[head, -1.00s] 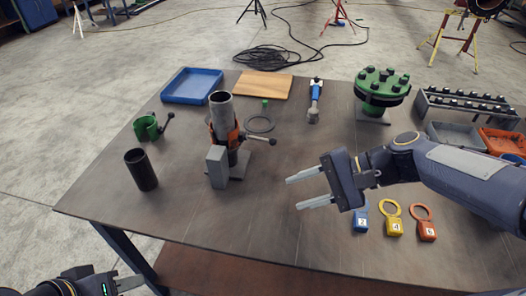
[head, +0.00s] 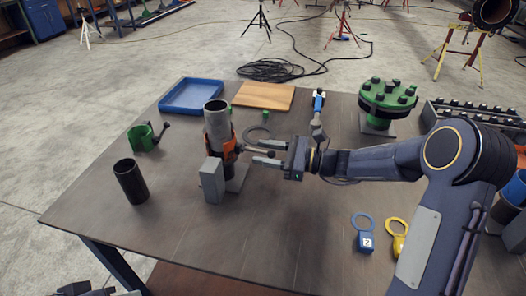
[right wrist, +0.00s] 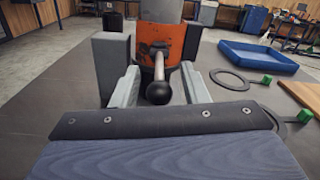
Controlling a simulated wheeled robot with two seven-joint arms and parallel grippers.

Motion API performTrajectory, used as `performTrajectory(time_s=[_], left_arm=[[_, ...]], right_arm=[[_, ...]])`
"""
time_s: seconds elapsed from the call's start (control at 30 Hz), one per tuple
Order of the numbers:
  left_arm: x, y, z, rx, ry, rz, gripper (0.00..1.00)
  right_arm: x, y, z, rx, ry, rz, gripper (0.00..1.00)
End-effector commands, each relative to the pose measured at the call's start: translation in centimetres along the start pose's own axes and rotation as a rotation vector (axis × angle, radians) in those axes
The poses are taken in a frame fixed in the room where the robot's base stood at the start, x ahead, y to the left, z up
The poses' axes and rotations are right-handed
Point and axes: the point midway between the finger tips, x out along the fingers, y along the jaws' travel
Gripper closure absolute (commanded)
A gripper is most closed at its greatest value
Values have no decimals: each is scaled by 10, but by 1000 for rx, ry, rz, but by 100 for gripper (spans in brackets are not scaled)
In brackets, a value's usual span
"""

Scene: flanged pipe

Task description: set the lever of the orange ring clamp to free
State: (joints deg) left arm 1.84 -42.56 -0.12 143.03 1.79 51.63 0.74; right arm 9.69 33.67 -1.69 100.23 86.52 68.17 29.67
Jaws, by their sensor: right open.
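The orange ring clamp (head: 230,147) sits around the grey upright pipe (head: 217,121) on its stand. It also shows in the right wrist view (right wrist: 153,40). Its lever (right wrist: 159,68) points out of the clamp toward my right wrist camera and ends in a black ball (right wrist: 158,93). My right gripper (head: 257,151) is open, with one finger on each side of the lever; gaps show between the fingers and the lever. My left gripper (head: 95,291) barely shows at the bottom left edge, and its fingers cannot be made out.
A grey block (head: 211,180) stands in front of the pipe. A black tube (head: 130,181) and a green clamp (head: 142,137) are to the left. A blue tray (head: 191,96), wooden board (head: 264,96) and dark ring (head: 257,135) lie behind. A green flange (head: 388,97) stands right.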

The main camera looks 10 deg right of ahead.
Motion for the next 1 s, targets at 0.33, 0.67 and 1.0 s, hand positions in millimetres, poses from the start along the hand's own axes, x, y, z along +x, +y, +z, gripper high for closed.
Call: performTrajectory(time_s=[0.33,0.67,1.0], left_arm=[[0,0,0,0,0,0,64],[0,0,0,0,0,0,64],[-3,2,-2,0,0,0,64]], right_arm=[[9,0,0,0,0,0,59],[8,0,0,-1,0,0,97],[6,-1,2,-2,8,1,100]])
